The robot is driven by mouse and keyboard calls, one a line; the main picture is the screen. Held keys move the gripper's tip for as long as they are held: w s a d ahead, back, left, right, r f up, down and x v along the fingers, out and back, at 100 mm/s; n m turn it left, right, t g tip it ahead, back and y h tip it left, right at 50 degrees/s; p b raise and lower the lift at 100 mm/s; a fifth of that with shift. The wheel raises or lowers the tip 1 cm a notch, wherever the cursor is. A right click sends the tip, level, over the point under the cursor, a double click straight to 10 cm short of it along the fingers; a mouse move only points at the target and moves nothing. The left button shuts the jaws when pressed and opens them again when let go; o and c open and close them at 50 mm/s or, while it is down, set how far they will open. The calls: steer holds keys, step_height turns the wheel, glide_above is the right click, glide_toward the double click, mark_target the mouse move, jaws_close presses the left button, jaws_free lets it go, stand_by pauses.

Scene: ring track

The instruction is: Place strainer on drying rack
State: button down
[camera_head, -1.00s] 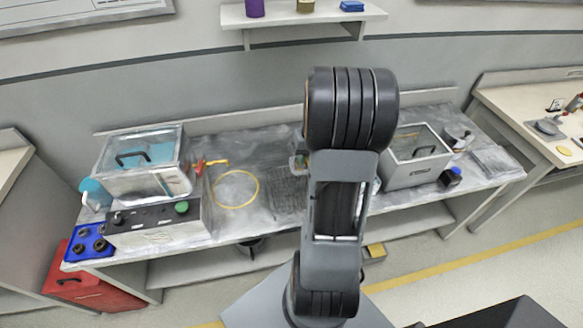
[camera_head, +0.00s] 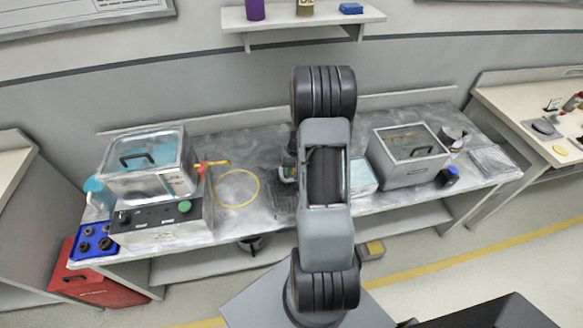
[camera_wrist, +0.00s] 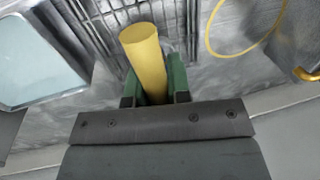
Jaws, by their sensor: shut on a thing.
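My gripper (camera_wrist: 155,88) has green fingers and is shut on a thick yellow rod. The rod seems to be the handle of the strainer (camera_wrist: 147,62); no mesh or bowl shows, so the rest of it is hidden. The drying rack (camera_wrist: 112,14) is a dark wire grid at the top of the wrist view, beyond the handle. I cannot tell whether the strainer touches it. In the head view, the rack (camera_head: 281,192) lies flat on the bench, partly behind my arm. My arm hides most of the gripper there.
A yellow ring (camera_head: 237,188) lies on the bench left of the rack. A lidded clear tank (camera_head: 148,163) and a control box (camera_head: 160,226) stand further left. A grey lidded bin (camera_head: 408,163) stands to the right. A wall shelf (camera_head: 300,17) hangs above.

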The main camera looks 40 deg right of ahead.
steer(key=shift+f, duration=0.1)
steer(key=c, duration=1.1)
jaws_free()
steer(key=shift+o, duration=0.2)
step_height(320, 180, up, 11)
steer(key=s+d+b, duration=0.1)
steer(key=d+b, duration=0.1)
steer(key=s+a+r+n+t+h, duration=0.1)
steer(key=a+r, duration=0.4)
steer(key=a, duration=0.2)
steer(key=s+a+r+n, duration=0.2)
steer(key=a+r, duration=0.2)
steer(key=a, duration=0.3)
steer(key=s+a+r+n+t, duration=0.2)
steer(key=s+a, duration=0.5)
steer(key=a, duration=0.2)
steer(key=shift+s+r+h, duration=0.2)
steer(key=shift+s+h, duration=0.2)
